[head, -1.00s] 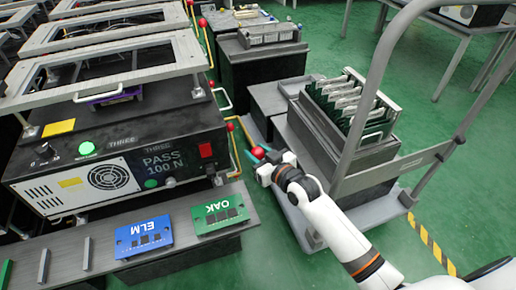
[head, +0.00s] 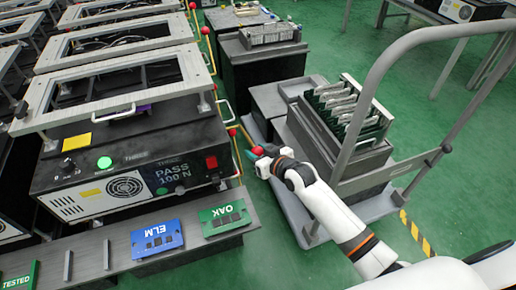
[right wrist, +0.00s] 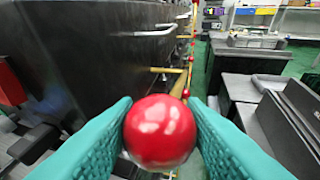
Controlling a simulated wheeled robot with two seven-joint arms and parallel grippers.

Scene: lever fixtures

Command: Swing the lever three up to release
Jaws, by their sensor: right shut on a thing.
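The fixture marked THREE (head: 125,170) stands at the left in the head view, with a green light and a "PASS 100 N" display. A red ball knob (head: 257,151) sits beside its right side. My right gripper (head: 263,160) is shut on this knob. In the right wrist view the knob (right wrist: 160,132) lies between the two teal fingers of the gripper (right wrist: 160,120). The lever arm behind the knob is mostly hidden there. A yellow bar (head: 236,166) runs along the fixture's right side. My left gripper is not in view.
A trolley (head: 345,170) with several upright green boards stands close to the right of my right arm. A front shelf holds a blue ELM board (head: 157,240) and a green OAK board (head: 225,218). More fixtures with red-knobbed levers line up behind. Green floor is open at the far right.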

